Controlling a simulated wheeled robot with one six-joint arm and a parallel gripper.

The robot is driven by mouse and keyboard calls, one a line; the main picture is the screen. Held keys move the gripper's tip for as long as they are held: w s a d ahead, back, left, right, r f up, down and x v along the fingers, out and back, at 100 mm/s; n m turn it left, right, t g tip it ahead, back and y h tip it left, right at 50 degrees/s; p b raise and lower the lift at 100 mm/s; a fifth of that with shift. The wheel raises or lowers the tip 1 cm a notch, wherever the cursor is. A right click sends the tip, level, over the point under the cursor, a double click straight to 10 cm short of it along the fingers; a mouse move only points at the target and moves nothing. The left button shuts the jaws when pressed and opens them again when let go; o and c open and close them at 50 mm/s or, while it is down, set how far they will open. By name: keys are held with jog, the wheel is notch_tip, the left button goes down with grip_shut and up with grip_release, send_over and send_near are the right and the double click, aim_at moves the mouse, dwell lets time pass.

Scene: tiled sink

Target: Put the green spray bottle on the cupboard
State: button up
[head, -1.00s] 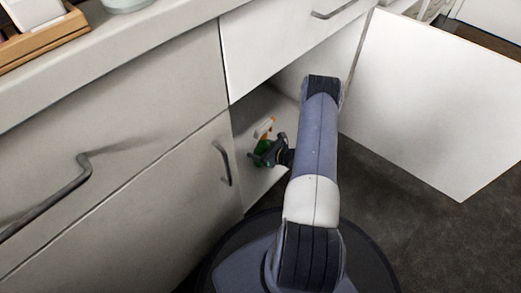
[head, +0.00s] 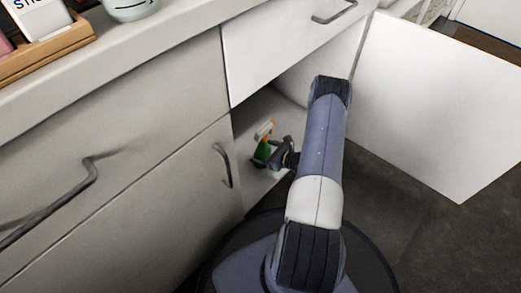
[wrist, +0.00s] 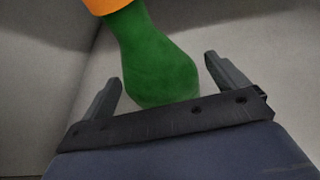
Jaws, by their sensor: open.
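The green spray bottle (head: 262,150) stands inside the open cupboard compartment, with an orange and white spray head. In the wrist view the green body of the bottle (wrist: 155,62) is upright just ahead of my gripper (wrist: 165,82), and its orange part shows at the top edge. The two fingers are spread apart, one to each side of the bottle's lower body. My gripper (head: 279,153) is beside the bottle at its right in the head view. I cannot tell whether the fingers touch it. The cupboard top (head: 150,45) runs along the upper left.
The open white cupboard door (head: 435,110) stands out to the right. A closed drawer front (head: 285,45) is above the compartment. A wooden tray (head: 60,45) and a white cup (head: 132,8) stand on the top at the upper left. Dark floor (head: 430,235) is clear at the right.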

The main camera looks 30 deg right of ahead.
jog(key=p+v, duration=0.2)
jog(key=v, duration=0.7)
jog(key=shift+s, duration=0.2)
jog(key=shift+d+r+p, duration=0.1)
jog(key=shift+p, duration=0.2)
